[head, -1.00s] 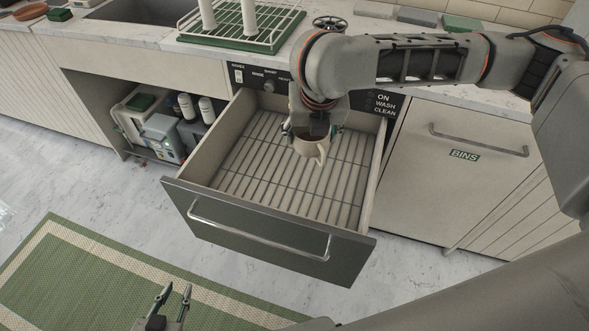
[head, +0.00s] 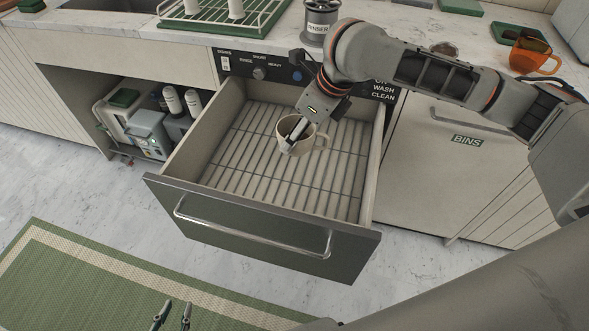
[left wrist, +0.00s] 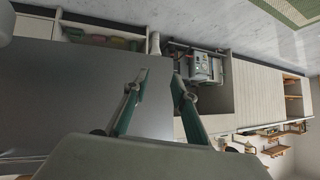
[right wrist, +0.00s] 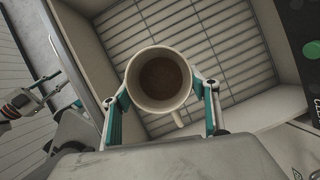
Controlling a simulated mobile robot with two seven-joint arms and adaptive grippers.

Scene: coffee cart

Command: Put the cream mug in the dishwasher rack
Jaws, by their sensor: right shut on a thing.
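The cream mug (head: 317,140) is in my right gripper (head: 294,143), inside the outline of the open dishwasher drawer. It looks upright, handle to the right, with a brown inside. In the right wrist view the mug (right wrist: 158,104) sits between the two fingers of the right gripper (right wrist: 165,92). The slatted dishwasher rack (head: 240,165) is otherwise empty. I cannot tell whether the mug's base touches the slats. My left gripper (head: 176,308) is empty, fingers apart, low in the head view beyond the drawer front.
The drawer front (head: 250,228) and its side walls bound the rack. On the counter are a green drying rack (head: 222,28), a metal rinser (head: 320,20) and an orange cup (head: 530,55). A closed bins cabinet (head: 450,165) stands right of the drawer.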

